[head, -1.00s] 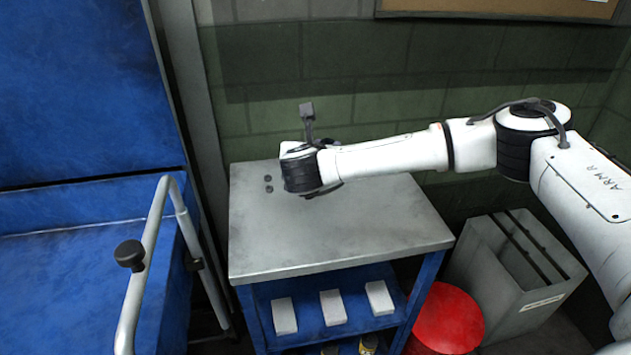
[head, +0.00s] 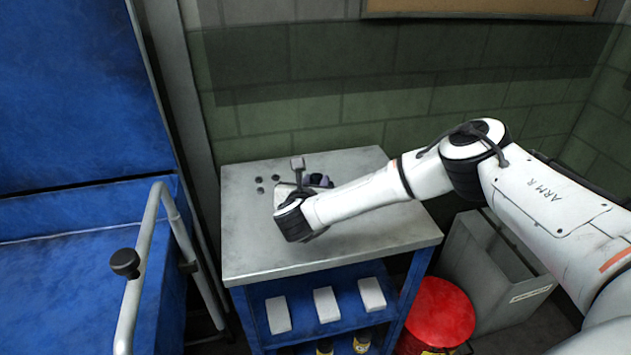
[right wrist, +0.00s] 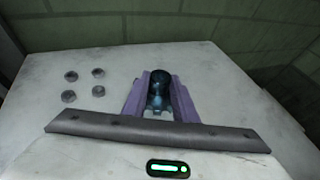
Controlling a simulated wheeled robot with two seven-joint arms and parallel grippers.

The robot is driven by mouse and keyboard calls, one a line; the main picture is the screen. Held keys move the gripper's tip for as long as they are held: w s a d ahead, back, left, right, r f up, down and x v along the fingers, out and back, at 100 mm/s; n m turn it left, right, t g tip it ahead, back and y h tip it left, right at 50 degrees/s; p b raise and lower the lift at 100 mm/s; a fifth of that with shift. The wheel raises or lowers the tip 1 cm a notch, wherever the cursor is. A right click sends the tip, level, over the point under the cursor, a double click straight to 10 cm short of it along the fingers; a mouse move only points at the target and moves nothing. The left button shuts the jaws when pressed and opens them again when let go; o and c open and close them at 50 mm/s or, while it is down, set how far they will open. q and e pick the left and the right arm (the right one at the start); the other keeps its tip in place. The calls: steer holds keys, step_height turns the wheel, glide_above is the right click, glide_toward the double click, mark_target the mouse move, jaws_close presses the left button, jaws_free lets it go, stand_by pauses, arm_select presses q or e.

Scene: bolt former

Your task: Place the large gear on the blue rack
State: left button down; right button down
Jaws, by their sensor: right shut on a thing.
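The blue rack (head: 238,306) has a grey metal top (head: 350,232) and lower shelves. My right gripper (head: 318,181) is over the back part of this top, with its purple fingers partly hidden behind the wrist in the head view. In the right wrist view, the fingers (right wrist: 161,100) are shut on a dark blue rounded part (right wrist: 160,85) between them. I cannot make out gear teeth on it, and cannot tell whether it touches the top. Several small dark round pieces (head: 261,180) lie on the top left of the gripper. My left gripper is not in view.
White blocks (head: 326,304) sit on the rack's shelf. A red bin (head: 437,312) and a grey box (head: 500,275) stand at right. A blue cart with a pale handle (head: 145,262) is at left. A green block wall (head: 330,110) is behind. The top's front is clear.

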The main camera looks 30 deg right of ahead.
steer(key=shift+r, duration=0.1)
steer(key=c, duration=1.8)
jaws_free()
steer(key=o, duration=0.3)
steer(key=shift+o, duration=0.3)
steer(key=shift+s+a, duration=0.1)
steer(key=b+v, duration=0.1)
steer(key=v, duration=1.1)
